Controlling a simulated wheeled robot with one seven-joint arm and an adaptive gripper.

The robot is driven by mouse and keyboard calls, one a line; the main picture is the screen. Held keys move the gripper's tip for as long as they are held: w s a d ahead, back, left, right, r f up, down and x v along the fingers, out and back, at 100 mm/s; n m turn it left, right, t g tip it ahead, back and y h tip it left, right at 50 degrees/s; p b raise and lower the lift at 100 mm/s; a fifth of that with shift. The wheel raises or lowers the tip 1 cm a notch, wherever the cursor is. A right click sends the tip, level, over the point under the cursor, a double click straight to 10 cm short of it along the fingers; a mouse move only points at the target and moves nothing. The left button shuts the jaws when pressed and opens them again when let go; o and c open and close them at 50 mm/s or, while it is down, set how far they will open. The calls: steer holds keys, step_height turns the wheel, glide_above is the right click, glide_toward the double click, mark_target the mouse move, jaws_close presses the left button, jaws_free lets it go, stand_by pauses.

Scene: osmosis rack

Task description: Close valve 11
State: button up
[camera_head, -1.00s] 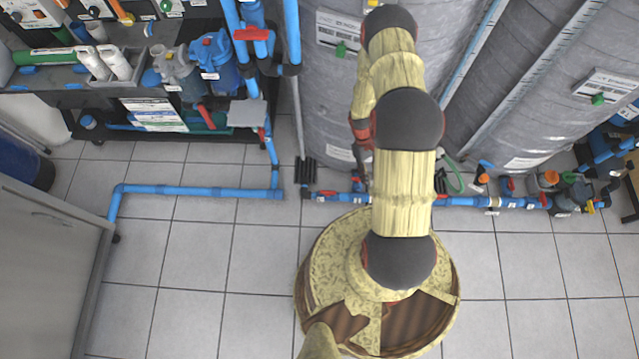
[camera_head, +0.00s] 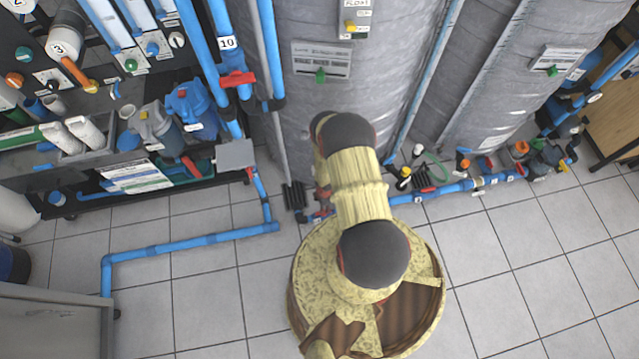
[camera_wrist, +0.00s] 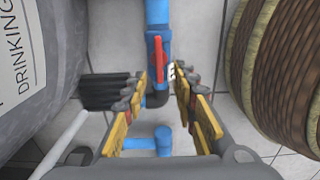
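In the wrist view, a valve with a red lever handle (camera_wrist: 158,60) sits on a blue pipe (camera_wrist: 157,12). The handle lies roughly along the pipe. A small white tag (camera_wrist: 172,71) beside the valve is too small to read, so I cannot confirm it is number 11. My gripper (camera_wrist: 160,84) is open, its two yellow-and-dark fingers spread either side of the pipe line. The handle shows just beyond the fingertips, with nothing held. In the head view, my arm hides the gripper, and a red-handled valve (camera_head: 318,216) shows low on the floor pipe beside my arm.
Black ribbed pieces (camera_wrist: 106,91) stand left of the fingers. A large grey tank (camera_wrist: 40,70) is further left. In the head view, blue floor piping (camera_head: 190,242) runs left and more valves (camera_head: 520,160) lie right. A tall pipe carries a red valve labelled 10 (camera_head: 238,79).

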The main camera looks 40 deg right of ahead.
step_height(320, 180, down, 8)
steer(key=b, duration=0.3)
steer(key=shift+w+r+b, duration=0.1)
steer(key=shift+b, duration=0.3)
steer(key=shift+c, duration=1.3)
steer(key=shift+d, duration=0.1)
steer(key=c, duration=0.4)
jaws_close()
